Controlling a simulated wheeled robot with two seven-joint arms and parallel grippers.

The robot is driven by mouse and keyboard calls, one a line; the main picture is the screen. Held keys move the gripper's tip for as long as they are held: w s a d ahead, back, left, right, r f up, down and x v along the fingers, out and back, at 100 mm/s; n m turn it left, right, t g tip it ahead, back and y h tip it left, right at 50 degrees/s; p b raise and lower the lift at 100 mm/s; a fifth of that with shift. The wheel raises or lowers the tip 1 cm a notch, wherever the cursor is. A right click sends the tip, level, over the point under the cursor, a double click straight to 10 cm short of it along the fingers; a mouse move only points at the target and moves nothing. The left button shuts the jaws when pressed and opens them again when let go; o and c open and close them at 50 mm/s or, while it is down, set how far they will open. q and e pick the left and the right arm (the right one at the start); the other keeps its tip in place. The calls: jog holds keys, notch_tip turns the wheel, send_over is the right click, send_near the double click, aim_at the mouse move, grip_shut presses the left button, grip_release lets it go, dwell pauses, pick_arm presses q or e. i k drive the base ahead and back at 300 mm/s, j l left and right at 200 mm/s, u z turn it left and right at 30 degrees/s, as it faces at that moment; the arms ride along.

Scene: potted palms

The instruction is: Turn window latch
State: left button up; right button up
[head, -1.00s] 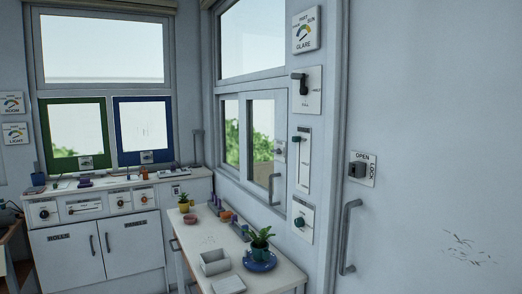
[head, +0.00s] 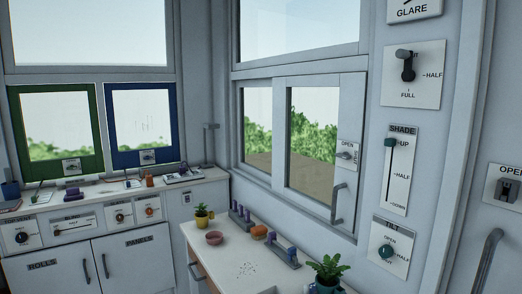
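The window latch (head: 346,154) is a small grey knob on a white plate, with OPEN printed above it and another word along its side. It sits on the right frame of the sliding window (head: 312,140), above a grey vertical pull handle (head: 338,203). The knob looks roughly horizontal; its exact setting is too small to tell. The window pane appears closed against its frame. Neither of my grippers is in view.
Wall panels for shade (head: 401,170) and tilt (head: 393,247) are right of the window. A door handle (head: 487,262) stands at the right edge.

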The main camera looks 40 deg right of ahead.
aim_at(345, 155)
jog(key=i+j+z, duration=0.1)
jog(key=i, duration=0.5)
jog(key=i+j+z, duration=0.1)
jog(key=i, duration=0.5)
